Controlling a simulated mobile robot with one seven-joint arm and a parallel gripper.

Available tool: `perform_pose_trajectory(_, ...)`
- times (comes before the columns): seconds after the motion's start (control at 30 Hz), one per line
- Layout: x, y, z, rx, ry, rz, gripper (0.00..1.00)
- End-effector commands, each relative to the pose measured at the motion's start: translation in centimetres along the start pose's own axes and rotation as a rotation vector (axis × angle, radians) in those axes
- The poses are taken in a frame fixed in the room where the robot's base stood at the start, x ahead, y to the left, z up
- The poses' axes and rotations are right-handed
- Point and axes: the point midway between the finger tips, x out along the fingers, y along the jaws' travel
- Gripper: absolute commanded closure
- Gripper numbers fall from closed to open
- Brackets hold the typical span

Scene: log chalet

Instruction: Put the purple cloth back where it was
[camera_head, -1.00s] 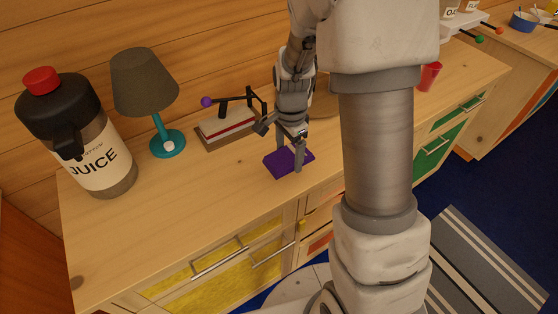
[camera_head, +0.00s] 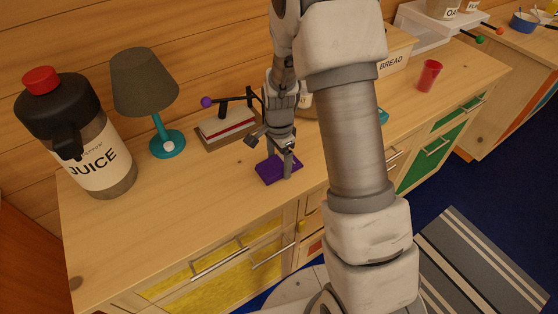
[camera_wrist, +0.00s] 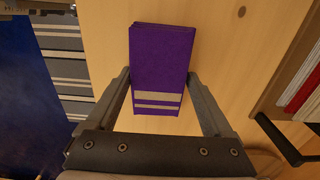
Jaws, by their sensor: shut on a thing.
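The purple cloth (camera_head: 272,170) is a folded block with two pale stripes near one end. It is at the wooden counter's surface, in front of the book stand; I cannot tell if it touches the wood. My gripper (camera_head: 279,165) points down with its fingers on either side of the cloth, shut on it. In the wrist view the cloth (camera_wrist: 160,65) lies between the two fingertips of my gripper (camera_wrist: 160,85), its striped end toward the palm.
A teal lamp (camera_head: 167,143) and a juice jug (camera_head: 105,160) stand left on the counter (camera_head: 180,215). A book stand (camera_head: 228,130) is just behind the cloth. A red cup (camera_head: 429,75) and a bread box (camera_head: 393,58) are to the right. Counter left of the cloth is clear.

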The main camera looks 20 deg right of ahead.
Motion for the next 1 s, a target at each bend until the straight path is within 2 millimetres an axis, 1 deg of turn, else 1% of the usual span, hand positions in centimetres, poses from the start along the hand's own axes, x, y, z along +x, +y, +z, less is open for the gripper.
perform_pose_trajectory(0.03,0.4,0.0,0.0,0.000,0.000,0.001,0.75)
perform_pose_trajectory(0.07,0.2,0.0,0.0,0.000,0.000,0.000,0.09)
perform_pose_trajectory(0.1,0.1,0.0,0.0,0.000,0.000,0.000,0.02)
perform_pose_trajectory(0.13,0.2,0.0,0.0,0.000,0.000,0.000,0.00)
perform_pose_trajectory(0.33,0.1,0.0,0.0,0.000,0.000,0.000,0.00)
perform_pose_trajectory(0.47,-0.5,0.0,0.0,0.000,0.000,-0.001,0.00)
perform_pose_trajectory(0.57,-1.9,-0.1,0.0,-0.001,0.001,-0.004,0.00)
perform_pose_trajectory(0.8,-7.1,-0.1,0.0,-0.001,0.001,-0.004,0.00)
perform_pose_trajectory(0.9,-9.1,-0.1,0.0,-0.001,0.001,-0.005,0.00)
perform_pose_trajectory(1.0,-10.6,-0.1,0.0,0.000,0.000,-0.003,0.00)
